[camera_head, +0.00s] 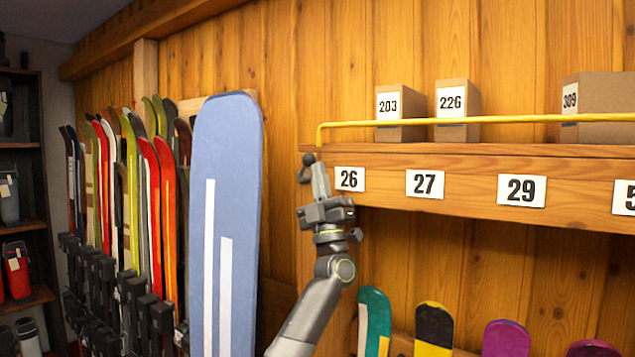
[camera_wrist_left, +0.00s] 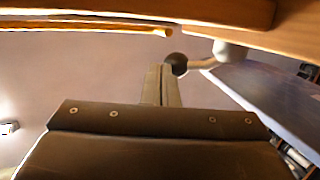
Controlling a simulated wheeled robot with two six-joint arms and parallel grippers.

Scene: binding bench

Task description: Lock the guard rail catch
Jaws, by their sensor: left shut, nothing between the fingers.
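The yellow guard rail (camera_head: 500,119) runs along the front of the wooden shelf (camera_head: 430,158) and bends down at its left end. A dark round knob (camera_head: 307,160) sits at the shelf's left end, by the number 26 label. In the left wrist view the knob (camera_wrist_left: 177,64) is a black ball on a light lever, joined to a pale round pivot (camera_wrist_left: 230,52) under the wood. My left gripper (camera_head: 319,168) points upward with its fingers shut and empty, right by the knob. Its fingertips (camera_wrist_left: 162,72) appear just left of the knob; whether they touch it I cannot tell.
A large blue board (camera_head: 227,150) stands left of my gripper, with a rack of several skis (camera_head: 125,190) beyond. Cardboard boxes (camera_head: 457,103) stand on the shelf behind the rail. Coloured boards (camera_head: 434,325) stand below it. The space under the shelf's front is open.

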